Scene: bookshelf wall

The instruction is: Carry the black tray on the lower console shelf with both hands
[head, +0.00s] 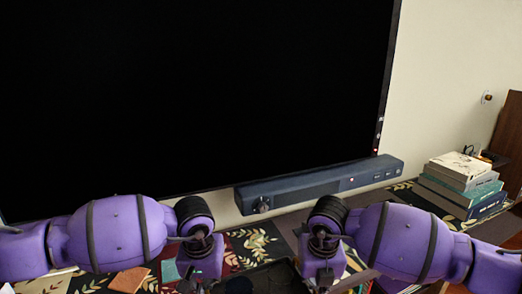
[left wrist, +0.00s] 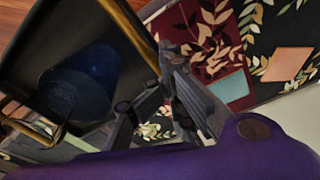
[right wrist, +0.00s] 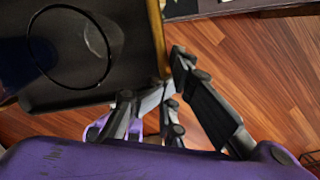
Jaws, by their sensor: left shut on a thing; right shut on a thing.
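The black tray has a gold-brown rim. It fills the upper left of the left wrist view (left wrist: 55,32) and right wrist view (right wrist: 138,60), and only a strip shows at the bottom of the head view (head: 268,276). A dark blue cup (left wrist: 80,82) is inside it; its round dark rim shows in the right wrist view (right wrist: 70,45). My left gripper (left wrist: 165,75) is shut on one edge of the tray. My right gripper (right wrist: 168,82) is shut on another edge. Part of the tray is hidden below the head view.
A large black screen (head: 200,90) and a dark soundbar (head: 320,186) stand ahead. Stacked books (head: 461,184) sit at the right on a leaf-patterned surface (head: 255,243). Flat coloured items, one brown (head: 129,280), lie at the lower left. Wooden floor (right wrist: 270,65) shows beside the tray.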

